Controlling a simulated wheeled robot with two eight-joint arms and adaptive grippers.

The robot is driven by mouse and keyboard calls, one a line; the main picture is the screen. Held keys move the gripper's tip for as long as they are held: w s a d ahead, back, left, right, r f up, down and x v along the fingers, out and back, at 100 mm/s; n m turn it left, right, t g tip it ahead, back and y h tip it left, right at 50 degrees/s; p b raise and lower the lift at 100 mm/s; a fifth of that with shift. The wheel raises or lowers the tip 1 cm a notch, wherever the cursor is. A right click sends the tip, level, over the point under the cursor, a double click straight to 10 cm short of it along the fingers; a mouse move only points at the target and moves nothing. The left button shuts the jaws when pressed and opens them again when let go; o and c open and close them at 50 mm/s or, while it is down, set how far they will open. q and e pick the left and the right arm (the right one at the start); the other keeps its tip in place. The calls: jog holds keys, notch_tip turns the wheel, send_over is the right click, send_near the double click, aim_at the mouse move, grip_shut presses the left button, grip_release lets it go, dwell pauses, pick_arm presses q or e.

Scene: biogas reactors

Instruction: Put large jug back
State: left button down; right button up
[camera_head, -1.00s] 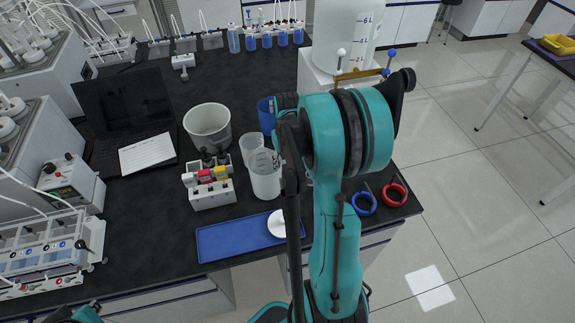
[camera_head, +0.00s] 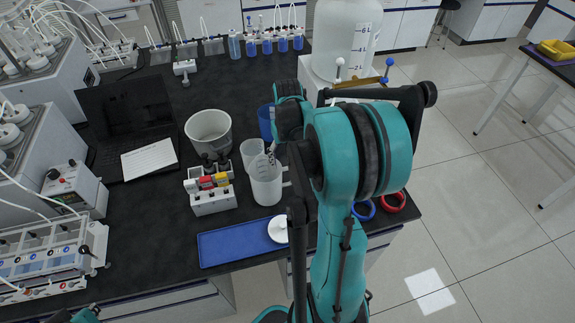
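The large jug (camera_head: 266,183), white and translucent with a handle on its right, stands upright on the black bench. A smaller white jug (camera_head: 252,154) stands just behind it. My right arm comes up from the bottom and bends beside the large jug. Its gripper is mostly hidden behind the arm; a small dark part shows by the jug's rim, and I cannot tell whether it touches. Only a dark and teal bit of my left gripper (camera_head: 86,313) shows at the bottom left edge, away from the jugs; its fingers are not clear.
A blue tray (camera_head: 235,246) with a white round dish (camera_head: 278,229) lies at the bench's front. A grey bucket (camera_head: 209,131), a bottle rack (camera_head: 213,201) and a blue cup (camera_head: 265,121) stand near the jugs. A large tank (camera_head: 343,40) stands behind. Blue and red rings (camera_head: 393,201) lie right.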

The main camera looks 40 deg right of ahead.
notch_tip(320, 180, up, 5)
jog(key=s+a+r+n+t, duration=0.1)
jog(key=s+a+t, duration=0.1)
jog(key=a, duration=0.6)
jog(key=s+a+r+n+t, duration=0.1)
jog(key=a+n+t, duration=0.1)
jog(key=a, duration=0.7)
jog(key=s+a+r+n+t, duration=0.2)
jog(key=a+t, duration=0.1)
jog(key=a, duration=0.5)
jog(key=shift+s+a+p, duration=0.2)
jog(key=shift+s+p, duration=0.1)
jog(key=shift+p, duration=0.15)
